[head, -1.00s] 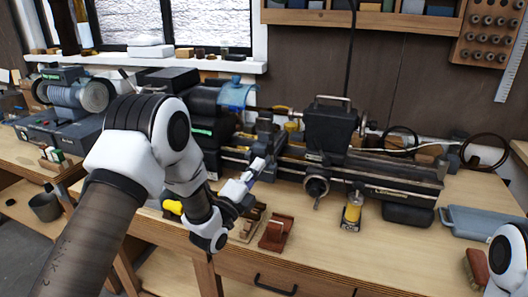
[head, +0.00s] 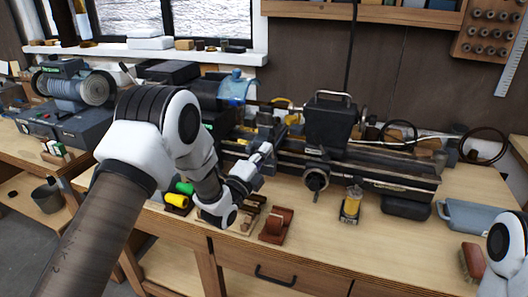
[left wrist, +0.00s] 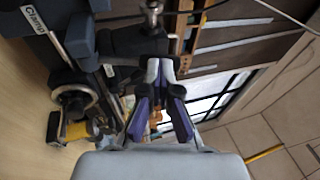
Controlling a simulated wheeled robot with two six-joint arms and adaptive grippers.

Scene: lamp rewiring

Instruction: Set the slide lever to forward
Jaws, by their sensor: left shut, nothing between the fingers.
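The dark lathe (head: 375,168) stands on the wooden bench, with a handwheel (head: 316,180) on its front. I cannot single out the slide lever for certain, nor its setting. My left gripper (head: 264,151) is shut and empty at the front of the lathe, left of the handwheel. In the left wrist view the gripper's (left wrist: 160,68) fingertips are together near a dark lathe part; contact cannot be judged. The handwheel (left wrist: 76,98) shows at the left of that view. My right gripper is out of view.
A blue-grey tray (head: 470,217) and a brush (head: 473,262) lie at the right. A grinder (head: 85,90) stands at the left. The front bench edge is fairly clear.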

